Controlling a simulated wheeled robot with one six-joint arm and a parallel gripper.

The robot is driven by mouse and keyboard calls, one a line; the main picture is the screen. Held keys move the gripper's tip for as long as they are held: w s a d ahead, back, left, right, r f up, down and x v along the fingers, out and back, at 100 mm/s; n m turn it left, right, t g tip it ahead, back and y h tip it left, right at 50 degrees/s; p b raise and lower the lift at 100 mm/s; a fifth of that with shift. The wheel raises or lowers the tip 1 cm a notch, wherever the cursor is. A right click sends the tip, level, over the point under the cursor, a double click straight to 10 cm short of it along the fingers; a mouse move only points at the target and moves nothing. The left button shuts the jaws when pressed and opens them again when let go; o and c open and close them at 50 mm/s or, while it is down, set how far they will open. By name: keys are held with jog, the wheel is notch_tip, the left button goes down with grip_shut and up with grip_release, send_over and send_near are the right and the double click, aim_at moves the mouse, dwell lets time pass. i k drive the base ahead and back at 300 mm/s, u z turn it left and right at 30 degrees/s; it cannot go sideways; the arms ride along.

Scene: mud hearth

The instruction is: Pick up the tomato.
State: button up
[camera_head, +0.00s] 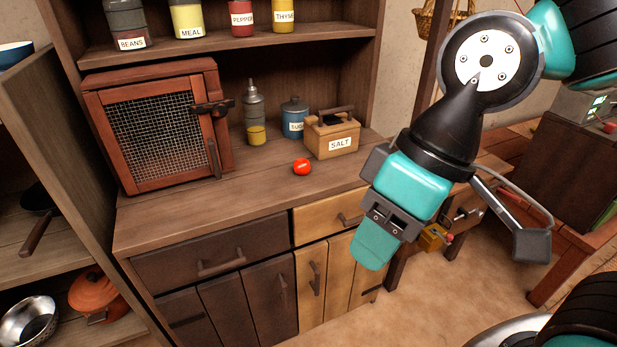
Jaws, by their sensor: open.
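A small round red tomato (302,167) rests on the wooden counter (180,212) of the dresser, in front of the salt box. My gripper (462,252) is in front of the dresser's right side, to the right of the tomato and lower in the picture. Its fingers are spread wide with nothing between them. The gripper and the tomato are well apart, and nothing hides the tomato.
A wooden salt box (332,137) stands just behind the tomato. A blue sugar jar (294,117) and a grey bottle (253,105) are farther back. A mesh-door cabinet (157,128) stands at left. A shelf with jars hangs above. The counter's front is clear.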

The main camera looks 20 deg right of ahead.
aim_at(302, 167)
jog(key=u, duration=0.3)
jog(key=k, duration=0.2)
jog(key=z, duration=0.7)
jog(key=i, duration=1.2)
jog(key=u, duration=0.7)
